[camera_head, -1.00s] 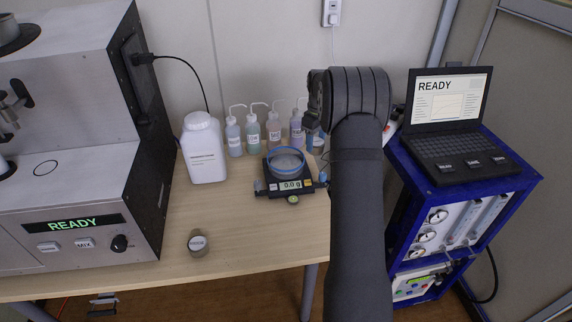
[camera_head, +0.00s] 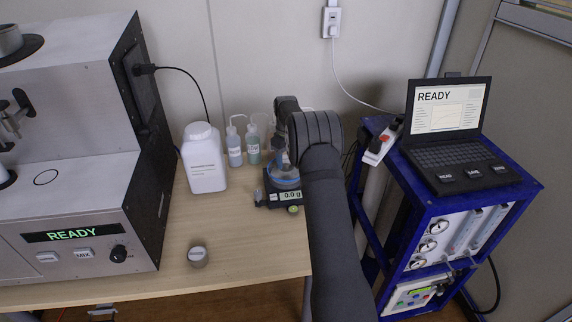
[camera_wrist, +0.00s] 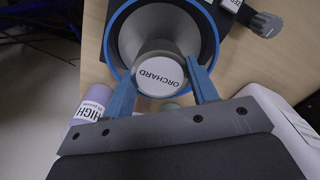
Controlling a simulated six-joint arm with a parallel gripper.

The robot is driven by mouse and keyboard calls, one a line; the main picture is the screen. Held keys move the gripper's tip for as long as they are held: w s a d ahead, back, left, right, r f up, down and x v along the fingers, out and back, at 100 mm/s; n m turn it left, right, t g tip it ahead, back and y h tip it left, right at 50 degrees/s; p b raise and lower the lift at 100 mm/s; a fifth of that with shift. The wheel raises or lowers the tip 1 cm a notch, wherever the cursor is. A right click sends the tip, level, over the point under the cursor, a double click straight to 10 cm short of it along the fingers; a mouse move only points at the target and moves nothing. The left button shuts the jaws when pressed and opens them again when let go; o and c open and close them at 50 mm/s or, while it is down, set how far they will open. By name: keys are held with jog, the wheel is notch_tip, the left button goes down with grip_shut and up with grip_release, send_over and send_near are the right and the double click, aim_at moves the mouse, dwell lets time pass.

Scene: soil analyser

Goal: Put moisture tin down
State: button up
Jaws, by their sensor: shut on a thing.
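A round tin with a white lid labelled ORCHARD (camera_wrist: 160,76) is between the two blue fingers of my gripper (camera_wrist: 161,68) in the wrist view. My gripper is shut on it. The tin overlaps a blue-rimmed round pan (camera_wrist: 215,42); whether it touches the pan I cannot tell. In the head view the pan (camera_head: 284,184) sits on the black balance (camera_head: 270,201), which reads 0.0 g. My arm hides the held tin and part of the pan there. Another small tin (camera_head: 197,257) with a pale lid stands on the front of the table.
A white jug (camera_head: 204,160) and wash bottles (camera_head: 234,145) stand left of and behind the balance. A purple bottle labelled HIGH (camera_wrist: 91,112) is close to my gripper. The grey machine (camera_head: 75,225) is at left. The table middle (camera_head: 220,225) is clear.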

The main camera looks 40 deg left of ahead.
aim_at(286, 165)
jog(key=shift+f, duration=1.45)
jog(key=shift+f, duration=0.1)
jog(key=o, duration=1)
notch_tip(286, 165, up, 12)
jog(key=shift+r, duration=0.1)
notch_tip(286, 165, down, 13)
jog(key=shift+r, duration=2.4)
